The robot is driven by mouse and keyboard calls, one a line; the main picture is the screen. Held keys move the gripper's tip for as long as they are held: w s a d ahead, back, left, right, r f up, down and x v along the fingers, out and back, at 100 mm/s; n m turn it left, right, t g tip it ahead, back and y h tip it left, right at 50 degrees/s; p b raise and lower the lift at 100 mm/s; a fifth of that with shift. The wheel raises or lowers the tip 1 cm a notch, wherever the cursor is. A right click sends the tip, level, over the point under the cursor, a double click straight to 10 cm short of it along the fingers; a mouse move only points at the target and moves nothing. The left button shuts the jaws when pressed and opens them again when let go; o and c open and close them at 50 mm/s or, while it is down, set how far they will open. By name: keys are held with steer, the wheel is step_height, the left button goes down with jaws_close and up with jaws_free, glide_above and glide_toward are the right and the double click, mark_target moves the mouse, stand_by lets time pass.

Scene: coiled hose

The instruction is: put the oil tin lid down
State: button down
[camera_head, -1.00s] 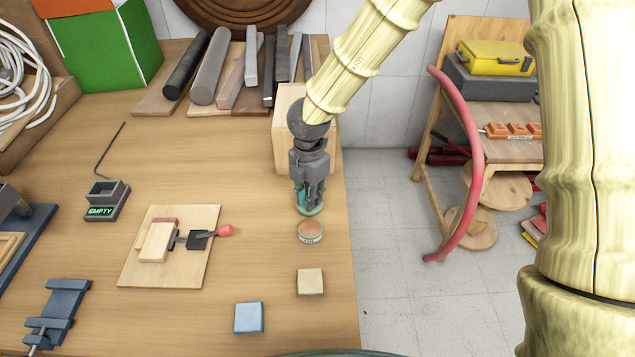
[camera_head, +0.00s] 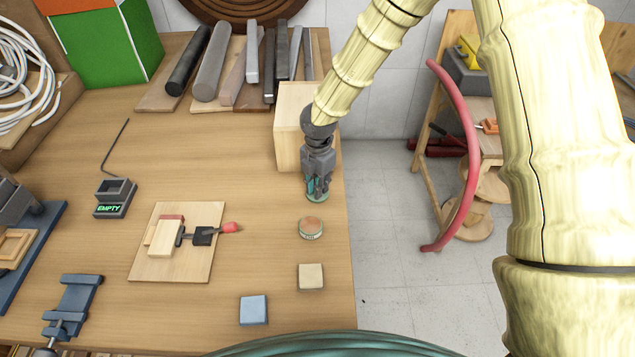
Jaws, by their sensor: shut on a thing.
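My gripper (camera_head: 318,186) points down near the right edge of the wooden workbench. It is shut on the oil tin lid (camera_head: 317,197), a small green disc at its fingertips. Whether the lid touches the bench top is hard to tell. The open oil tin (camera_head: 311,229), small and round with a brownish inside and a pale label, stands on the bench just in front of the gripper, apart from the lid in the picture.
A pale wooden block (camera_head: 296,135) stands close behind my gripper. A beige square (camera_head: 311,277) and a blue square (camera_head: 253,310) lie in front of the tin. A toggle clamp board (camera_head: 195,262) is to the left. Bare bench lies left of the gripper. The bench's right edge is near.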

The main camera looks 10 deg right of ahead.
steer(key=shift+f, duration=0.15)
steer(key=c, duration=1.4)
jaws_free()
steer(key=shift+r, duration=0.2)
step_height(320, 180, up, 12)
steer(key=b, duration=0.3)
steer(key=shift+d, duration=0.1)
